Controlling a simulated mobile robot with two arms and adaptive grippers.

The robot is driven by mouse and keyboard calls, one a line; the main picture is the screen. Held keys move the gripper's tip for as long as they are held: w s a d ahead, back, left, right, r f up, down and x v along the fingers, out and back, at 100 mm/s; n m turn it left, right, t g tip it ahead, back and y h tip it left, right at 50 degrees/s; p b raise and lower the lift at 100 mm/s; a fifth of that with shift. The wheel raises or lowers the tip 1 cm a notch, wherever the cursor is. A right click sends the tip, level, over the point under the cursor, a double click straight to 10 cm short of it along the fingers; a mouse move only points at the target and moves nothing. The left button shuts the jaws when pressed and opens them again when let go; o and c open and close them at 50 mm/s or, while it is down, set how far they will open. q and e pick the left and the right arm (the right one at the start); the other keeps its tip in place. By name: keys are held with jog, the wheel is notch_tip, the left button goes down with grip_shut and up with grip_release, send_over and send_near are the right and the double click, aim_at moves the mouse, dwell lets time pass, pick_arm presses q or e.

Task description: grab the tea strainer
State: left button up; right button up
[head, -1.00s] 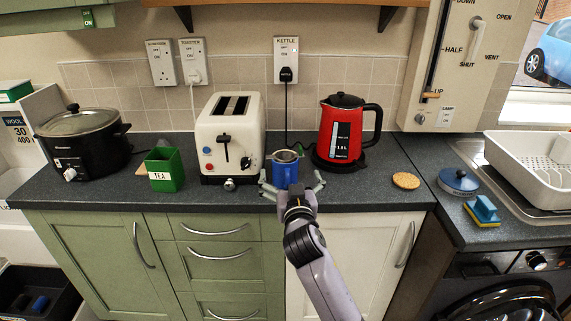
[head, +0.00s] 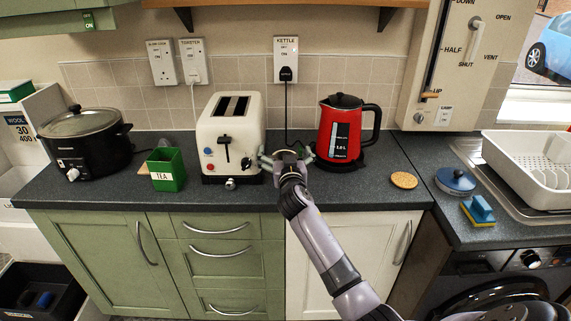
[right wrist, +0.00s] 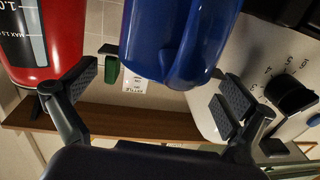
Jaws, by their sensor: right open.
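The tea strainer cannot be made out in either view now. A blue mug (right wrist: 175,40) fills the upper middle of the right wrist view. It lies between the two spread fingers of my right gripper (right wrist: 160,95), with gaps on both sides. My left gripper is not in view.
The cream toaster (head: 230,140) stands close on the left, the red kettle (head: 340,133) close on the right. A green TEA box (head: 166,170), a black slow cooker (head: 85,145) and a round cork mat (head: 404,180) are on the counter. The counter (head: 345,190) before the kettle is clear.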

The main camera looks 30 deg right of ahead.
jog(key=shift+w, duration=0.2)
jog(key=shift+c, duration=0.2)
jog(key=c, duration=0.9)
jog(key=shift+r, duration=0.15)
